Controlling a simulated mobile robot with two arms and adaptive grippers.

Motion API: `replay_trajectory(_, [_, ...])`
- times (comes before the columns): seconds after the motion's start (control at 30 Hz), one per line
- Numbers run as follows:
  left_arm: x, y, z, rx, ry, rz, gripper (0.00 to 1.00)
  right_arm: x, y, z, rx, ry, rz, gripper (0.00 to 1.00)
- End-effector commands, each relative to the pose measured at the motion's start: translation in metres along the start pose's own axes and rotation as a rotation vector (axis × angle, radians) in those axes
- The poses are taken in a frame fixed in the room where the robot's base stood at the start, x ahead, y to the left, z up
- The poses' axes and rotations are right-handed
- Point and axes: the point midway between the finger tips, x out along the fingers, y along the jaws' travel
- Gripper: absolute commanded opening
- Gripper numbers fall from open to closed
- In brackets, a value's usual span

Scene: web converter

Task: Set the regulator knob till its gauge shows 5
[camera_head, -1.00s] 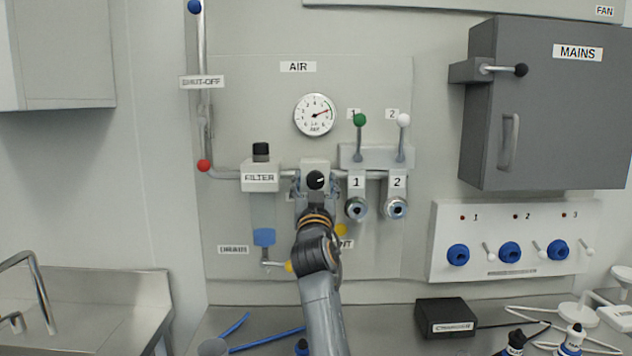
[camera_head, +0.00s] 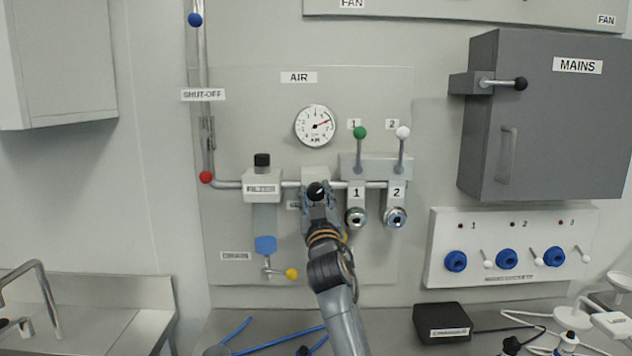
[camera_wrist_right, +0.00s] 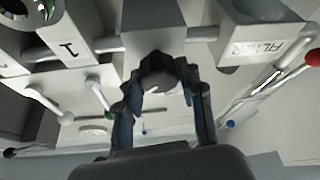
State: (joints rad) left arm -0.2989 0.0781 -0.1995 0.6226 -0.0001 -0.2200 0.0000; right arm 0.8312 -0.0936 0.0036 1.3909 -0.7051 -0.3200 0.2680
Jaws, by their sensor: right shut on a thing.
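The regulator knob (camera_head: 316,190) is black with a light pointer mark and sits under the grey regulator body (camera_head: 315,172) on the air panel. My right gripper (camera_head: 317,199) reaches up from below and is shut on the knob. In the right wrist view, the dark knob (camera_wrist_right: 159,72) sits between the two fingers of my gripper (camera_wrist_right: 160,85). The round white gauge (camera_head: 316,126) is above the regulator. My left gripper is not in view.
The filter (camera_head: 262,187) stands just left of the regulator. Outlets 1 (camera_head: 356,217) and 2 (camera_head: 396,217), with green (camera_head: 361,133) and white (camera_head: 403,133) levers above, are close on the right. The yellow-tipped drain lever (camera_head: 291,274) is low on the left.

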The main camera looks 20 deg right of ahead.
Motion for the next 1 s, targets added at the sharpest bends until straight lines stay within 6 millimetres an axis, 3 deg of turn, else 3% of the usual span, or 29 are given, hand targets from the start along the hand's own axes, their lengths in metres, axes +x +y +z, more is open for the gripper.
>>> replay_trajectory(0.03, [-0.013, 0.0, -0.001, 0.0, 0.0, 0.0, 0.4, 0.002, 0.003, -0.004, -0.037, -0.005, -0.013, 0.07])
replay_trajectory(0.1, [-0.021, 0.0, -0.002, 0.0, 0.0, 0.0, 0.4, 0.002, 0.003, -0.003, -0.083, -0.005, -0.032, 0.07])
replay_trajectory(0.4, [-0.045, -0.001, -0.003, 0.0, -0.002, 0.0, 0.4, 0.001, 0.002, -0.002, -0.226, -0.003, -0.092, 0.07])
replay_trajectory(1.0, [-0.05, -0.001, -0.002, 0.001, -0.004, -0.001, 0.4, 0.0, 0.001, 0.001, -0.277, -0.002, -0.112, 0.07])
